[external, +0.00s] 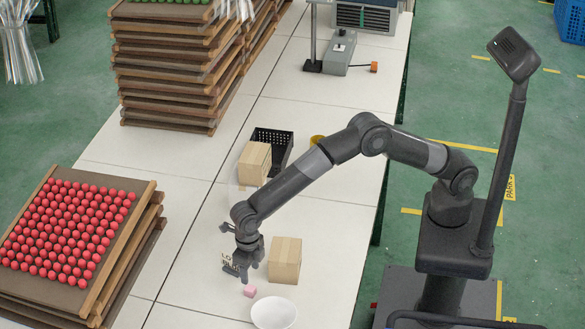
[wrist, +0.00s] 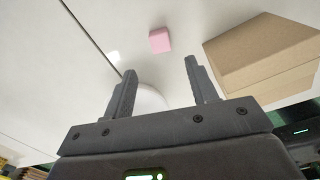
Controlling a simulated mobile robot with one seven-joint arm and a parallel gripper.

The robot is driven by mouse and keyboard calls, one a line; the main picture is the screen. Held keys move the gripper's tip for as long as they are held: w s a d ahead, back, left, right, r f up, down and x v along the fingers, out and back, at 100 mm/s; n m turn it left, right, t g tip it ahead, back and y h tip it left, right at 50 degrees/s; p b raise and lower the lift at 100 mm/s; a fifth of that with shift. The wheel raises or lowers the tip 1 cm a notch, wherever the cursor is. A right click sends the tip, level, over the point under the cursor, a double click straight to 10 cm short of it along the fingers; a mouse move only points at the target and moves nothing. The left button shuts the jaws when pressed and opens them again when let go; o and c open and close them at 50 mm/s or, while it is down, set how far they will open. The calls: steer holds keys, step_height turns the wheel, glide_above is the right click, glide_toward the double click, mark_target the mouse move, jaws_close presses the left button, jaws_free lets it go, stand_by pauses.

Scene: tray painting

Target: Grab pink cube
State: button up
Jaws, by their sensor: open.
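A small pink cube (external: 249,290) lies on the white table, just beside a white bowl (external: 274,313). In the wrist view the pink cube (wrist: 160,40) is beyond my fingertips, roughly between their lines and apart from them. My gripper (external: 245,274) hangs above the table close to the cube, pointing down. In the wrist view my gripper (wrist: 158,75) has its two fingers wide apart with nothing between them. The bowl (wrist: 152,98) is partly hidden behind my fingers there.
A cardboard box (external: 285,260) stands right of my gripper; it also shows in the wrist view (wrist: 262,50). Another box (external: 254,164) and a black crate (external: 272,146) stand farther back. A tray of red balls (external: 100,270) is at the left. Stacked trays (external: 170,75) stand behind.

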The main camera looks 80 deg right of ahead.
mark_target(250, 288)
steer(key=f, duration=0.8)
steer(key=shift+w+d, duration=0.1)
steer(key=shift+w, duration=0.1)
steer(key=shift+c, duration=0.5)
steer(key=c, duration=0.9)
steer(key=shift+c, duration=0.2)
steer(key=shift+r, duration=0.1)
